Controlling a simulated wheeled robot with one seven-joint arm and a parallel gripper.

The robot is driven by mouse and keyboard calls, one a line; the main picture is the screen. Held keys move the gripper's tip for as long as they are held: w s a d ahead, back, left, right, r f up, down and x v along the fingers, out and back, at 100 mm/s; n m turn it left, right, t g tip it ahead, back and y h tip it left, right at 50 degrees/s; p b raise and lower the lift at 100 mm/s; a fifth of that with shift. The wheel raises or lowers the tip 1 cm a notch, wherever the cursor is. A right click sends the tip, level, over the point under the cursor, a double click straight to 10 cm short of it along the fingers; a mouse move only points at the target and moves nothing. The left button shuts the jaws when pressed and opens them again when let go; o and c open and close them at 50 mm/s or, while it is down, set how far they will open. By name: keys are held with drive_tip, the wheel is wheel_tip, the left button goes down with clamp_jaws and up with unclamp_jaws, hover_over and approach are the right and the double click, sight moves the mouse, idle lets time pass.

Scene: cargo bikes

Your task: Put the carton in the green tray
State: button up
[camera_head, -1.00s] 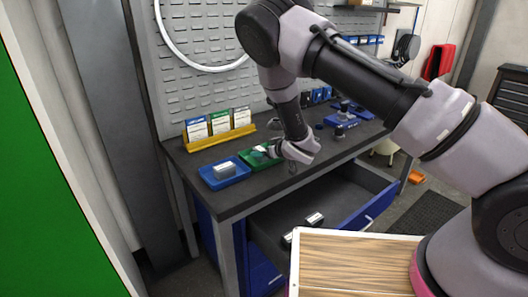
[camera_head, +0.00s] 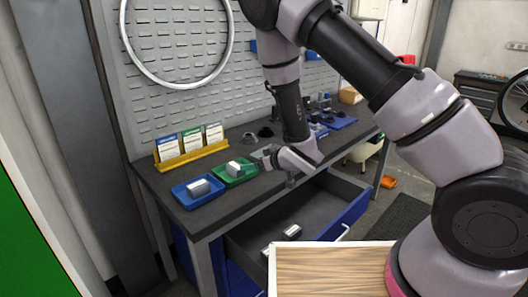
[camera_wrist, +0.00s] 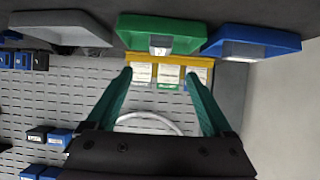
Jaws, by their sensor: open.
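The carton (camera_head: 234,168), a small pale box, sits in the green tray (camera_head: 248,176) on the workbench. In the wrist view the carton (camera_wrist: 160,44) shows inside the green tray (camera_wrist: 187,28). My gripper (camera_wrist: 158,86) is open, with its teal fingers spread and nothing between them. In the head view my gripper is just right of the green tray, apart from the carton; its fingertips are hard to make out there.
A blue tray (camera_head: 181,198) with another box (camera_head: 198,187) stands left of the green tray. A grey tray (camera_wrist: 62,30) lies on its other side. A yellow card rack (camera_head: 192,156) stands behind. Below, an open drawer (camera_head: 318,207) holds small boxes (camera_head: 292,231).

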drive_tip(key=w+d+r+m+t+h, duration=0.1)
drive_tip(key=w+d+r+m+h, duration=0.2)
drive_tip(key=d+r, duration=0.75)
drive_tip(key=d+r+m+h, duration=0.3)
drive_tip(key=d+r+m, duration=0.3)
drive_tip(key=d+r, duration=0.4)
drive_tip(key=s+d+r+m+g, duration=0.25)
drive_tip(key=s+d+r, duration=0.45)
drive_tip(key=s+r, duration=0.4)
drive_tip(key=s+d+r, duration=0.1)
drive_tip(key=s+r, duration=0.1)
drive_tip(key=s, duration=0.5)
drive_tip(key=s+d+r+m, duration=0.1)
drive_tip(key=s+r, duration=0.1)
drive_tip(key=s, duration=0.5)
drive_tip(key=shift+s+r, duration=0.15)
drive_tip(key=shift+r, duration=0.1)
